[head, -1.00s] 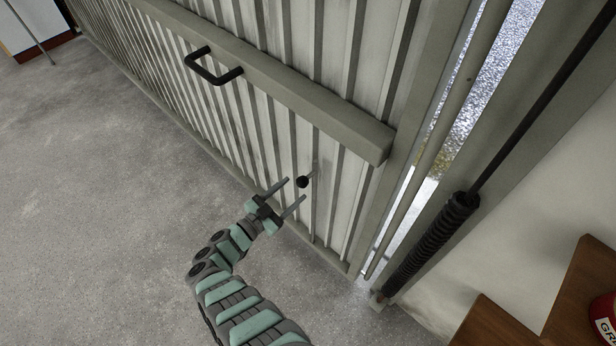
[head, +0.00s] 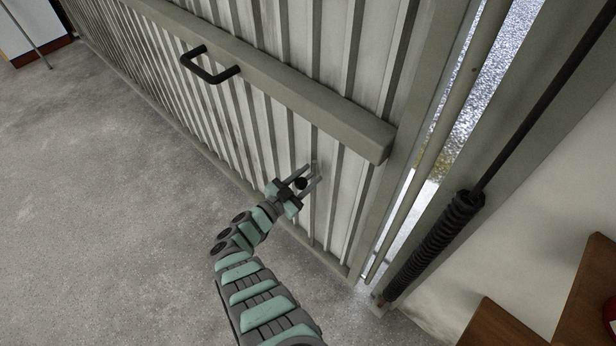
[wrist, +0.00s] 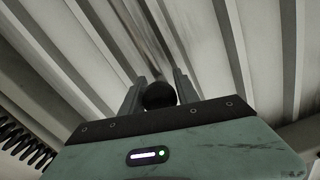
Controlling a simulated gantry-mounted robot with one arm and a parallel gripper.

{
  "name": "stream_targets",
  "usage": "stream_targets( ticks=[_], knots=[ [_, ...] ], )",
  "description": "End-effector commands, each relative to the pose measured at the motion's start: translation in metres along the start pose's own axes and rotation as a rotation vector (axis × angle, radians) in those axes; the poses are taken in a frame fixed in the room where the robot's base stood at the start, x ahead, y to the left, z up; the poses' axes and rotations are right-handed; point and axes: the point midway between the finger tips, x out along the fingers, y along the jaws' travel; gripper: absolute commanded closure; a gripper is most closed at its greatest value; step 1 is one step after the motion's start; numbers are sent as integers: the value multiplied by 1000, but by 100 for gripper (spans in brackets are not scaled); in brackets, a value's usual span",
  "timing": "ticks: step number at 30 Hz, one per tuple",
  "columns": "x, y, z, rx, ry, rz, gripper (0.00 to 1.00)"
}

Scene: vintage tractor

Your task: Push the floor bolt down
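The floor bolt shows as a black round knob (head: 301,183) low on the corrugated door, with a thin grey rod (head: 315,165) beside it. My gripper (head: 311,177) is at the knob, its two fingers apart with the knob between them. In the wrist view the black knob (wrist: 159,95) sits between the fingers, close to the gripper's palm. I cannot tell whether either finger touches it. The lower part of the bolt is hidden behind my gripper.
A black handle (head: 209,66) is fixed to the door's horizontal rail (head: 300,95) above. A dark coil spring (head: 435,245) stands by the post at right. Brown wooden steps (head: 497,325) are at the lower right. The concrete floor (head: 110,200) at left is clear.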

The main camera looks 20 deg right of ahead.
Motion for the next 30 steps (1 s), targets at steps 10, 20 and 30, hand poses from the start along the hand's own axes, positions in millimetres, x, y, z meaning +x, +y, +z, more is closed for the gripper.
stream_targets(
  ticks=[10,20,30],
  knots=[
    [0,0,0,0,0,0,92],
    [0,0,0,0,-1,0,100],
    [0,0,0,0,-1,0,100]
  ],
)
